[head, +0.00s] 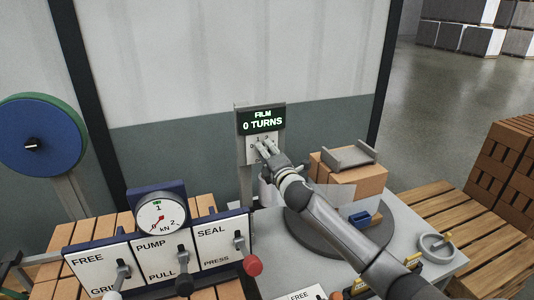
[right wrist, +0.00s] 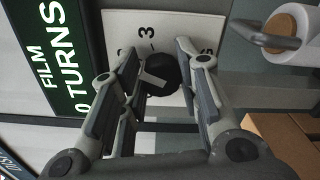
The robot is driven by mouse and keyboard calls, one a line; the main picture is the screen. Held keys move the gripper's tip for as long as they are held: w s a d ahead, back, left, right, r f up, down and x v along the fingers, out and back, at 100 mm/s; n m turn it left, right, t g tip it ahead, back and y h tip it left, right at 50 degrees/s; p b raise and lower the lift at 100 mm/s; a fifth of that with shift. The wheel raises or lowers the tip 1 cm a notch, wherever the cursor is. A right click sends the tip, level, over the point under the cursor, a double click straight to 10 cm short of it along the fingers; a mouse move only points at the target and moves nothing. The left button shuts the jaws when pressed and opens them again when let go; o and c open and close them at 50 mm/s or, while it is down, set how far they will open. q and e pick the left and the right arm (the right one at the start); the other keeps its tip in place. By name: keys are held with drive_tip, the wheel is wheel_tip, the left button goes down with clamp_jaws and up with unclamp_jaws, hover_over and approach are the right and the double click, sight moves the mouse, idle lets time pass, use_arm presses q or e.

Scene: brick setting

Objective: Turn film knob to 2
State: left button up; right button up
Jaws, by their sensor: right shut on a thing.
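The black round film knob (right wrist: 163,72) with a grey pointer bar sits on this plate. The fingers hide most of the knob in the head view. My left gripper is not in view.
A panel (head: 212,229) with FREE/GRIP, PUMP/PULL and SEAL/PRESS levers and a gauge (head: 160,216) stands at lower left. A white roll (right wrist: 293,25) is close beside the gripper.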

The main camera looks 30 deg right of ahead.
drive_tip(key=o, duration=1)
drive_tip(key=v, duration=1.2)
drive_tip(key=shift+f, duration=0.1)
